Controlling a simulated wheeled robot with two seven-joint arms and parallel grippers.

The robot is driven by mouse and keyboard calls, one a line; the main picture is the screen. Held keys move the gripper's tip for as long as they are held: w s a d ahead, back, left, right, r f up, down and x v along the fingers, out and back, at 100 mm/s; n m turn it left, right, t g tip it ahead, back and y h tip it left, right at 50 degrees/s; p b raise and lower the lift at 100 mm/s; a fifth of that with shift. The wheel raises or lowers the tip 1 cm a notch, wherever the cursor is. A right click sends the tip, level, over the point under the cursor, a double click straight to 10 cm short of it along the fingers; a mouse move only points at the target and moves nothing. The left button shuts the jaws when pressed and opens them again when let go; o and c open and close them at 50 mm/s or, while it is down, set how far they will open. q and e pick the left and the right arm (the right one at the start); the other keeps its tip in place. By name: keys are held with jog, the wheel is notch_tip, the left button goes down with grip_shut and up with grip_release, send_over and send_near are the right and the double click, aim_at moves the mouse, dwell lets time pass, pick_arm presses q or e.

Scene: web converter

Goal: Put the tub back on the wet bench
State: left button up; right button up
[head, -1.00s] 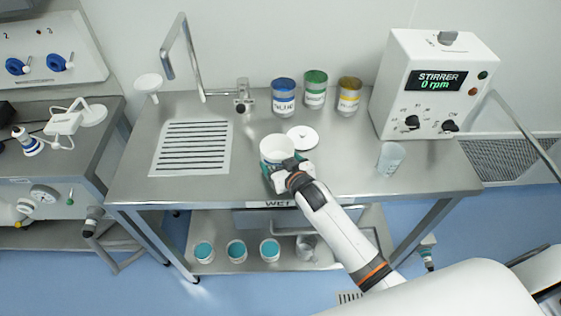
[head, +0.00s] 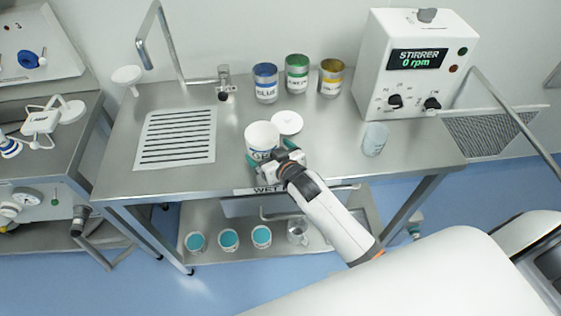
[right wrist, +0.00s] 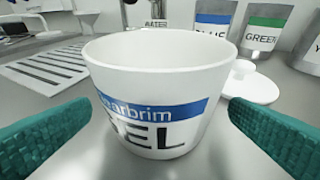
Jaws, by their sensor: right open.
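The white tub (head: 262,138) stands upright and without its lid on the steel wet bench (head: 330,165), near the front edge. In the right wrist view the tub (right wrist: 158,95) shows a blue band and the letters "EL". My right gripper (head: 270,160) is open, with its green fingers (right wrist: 160,135) on either side of the tub and a visible gap at each side. A white round lid (head: 287,122) lies flat on the bench just behind the tub and to its right. My left gripper is out of view.
Blue, green and yellow-labelled cans (head: 297,73) stand at the back. The stirrer box (head: 412,65) and a clear beaker (head: 375,139) are at the right. A slotted drain (head: 176,137) and tap are at the left. Several teal-topped tubs (head: 228,239) stand on the lower shelf.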

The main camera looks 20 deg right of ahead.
jog(key=b+v, duration=0.1)
jog(key=v, duration=0.8)
jog(key=shift+s, duration=0.25)
jog(key=shift+s, duration=0.1)
jog(key=s+d+f+g+h, duration=0.15)
jog(key=s+g, duration=0.35)
jog(key=s, duration=0.6)
jog(key=s+f+g, duration=0.2)
jog(key=s+g, duration=0.3)
jog(key=s, duration=0.5)
notch_tip(320, 180, down, 28)
jog(key=s+n+g+b, duration=0.1)
jog(key=b, duration=0.1)
jog(key=s+d+f+g, duration=0.1)
jog(key=s+f, duration=0.7)
jog(key=f, duration=0.3)
jog(key=shift+s+d+f, duration=0.2)
jog(key=shift+s+f, duration=0.05)
jog(key=shift+f, duration=0.1)
jog(key=shift+g, duration=0.3)
jog(key=s+f, duration=0.1)
jog(key=s, duration=0.1)
jog(key=s+d+f, duration=0.1)
jog(key=s+f, duration=0.1)
jog(key=s, duration=0.1)
jog(key=s+f, duration=0.2)
jog(key=s, duration=0.1)
jog(key=shift+s+d+b, duration=0.1)
jog(key=shift+d+b, duration=0.2)
jog(key=shift+c, duration=0.3)
